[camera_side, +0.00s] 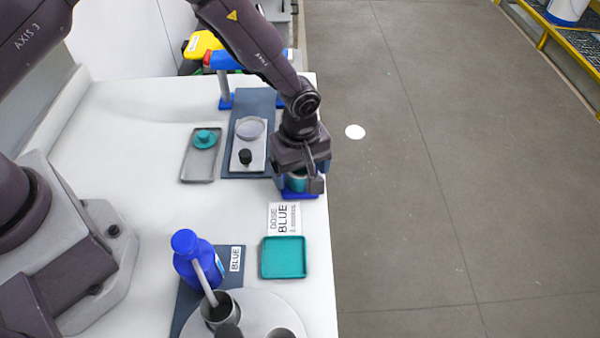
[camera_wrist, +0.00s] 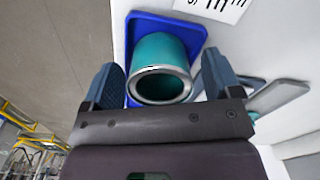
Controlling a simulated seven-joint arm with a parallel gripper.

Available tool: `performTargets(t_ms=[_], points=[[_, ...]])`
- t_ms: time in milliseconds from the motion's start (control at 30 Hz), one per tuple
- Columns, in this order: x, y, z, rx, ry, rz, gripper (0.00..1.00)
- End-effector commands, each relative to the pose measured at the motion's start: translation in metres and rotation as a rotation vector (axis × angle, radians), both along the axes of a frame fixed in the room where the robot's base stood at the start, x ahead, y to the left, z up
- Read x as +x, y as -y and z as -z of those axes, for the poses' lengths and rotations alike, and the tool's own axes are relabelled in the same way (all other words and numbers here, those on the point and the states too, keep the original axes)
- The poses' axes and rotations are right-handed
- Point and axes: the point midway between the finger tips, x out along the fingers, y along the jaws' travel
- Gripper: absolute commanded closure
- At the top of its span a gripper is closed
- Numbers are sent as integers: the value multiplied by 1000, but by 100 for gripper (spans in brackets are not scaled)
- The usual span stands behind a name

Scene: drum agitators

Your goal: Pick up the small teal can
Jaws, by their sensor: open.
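The small teal can (camera_wrist: 160,57) has a silver rim and an open top. In the wrist view it stands on a blue tray (camera_wrist: 190,25), between the two fingers of my gripper (camera_wrist: 160,84). The fingers are open, one on each side of the can, with a visible gap on both sides. In the side view my gripper (camera_side: 301,172) is lowered over the can (camera_side: 297,182) at the right edge of the table. There the can is mostly hidden behind the fingers, and only part of the blue tray (camera_side: 300,196) shows.
A scale (camera_side: 248,155) with a dish and a grey tray (camera_side: 201,165) holding a teal lid (camera_side: 205,138) lie left of my gripper. A teal tray (camera_side: 284,257), a blue bottle (camera_side: 195,258) and a round platform (camera_side: 250,312) with cups are nearer the front. The table edge is close on the right.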

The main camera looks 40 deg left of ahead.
Motion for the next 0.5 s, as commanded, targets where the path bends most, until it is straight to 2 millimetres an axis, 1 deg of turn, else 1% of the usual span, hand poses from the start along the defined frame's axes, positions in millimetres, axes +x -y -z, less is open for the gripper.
performTargets(t_ms=[200,267,300,367,400,433,500], points=[[0,0,0,0,1,0,16],[0,0,0,0,1,0,30],[0,0,0,0,1,0,39],[0,0,0,0,1,0,53],[0,0,0,0,1,0,62],[0,0,0,0,1,0,69],[0,0,0,0,1,0,69]])
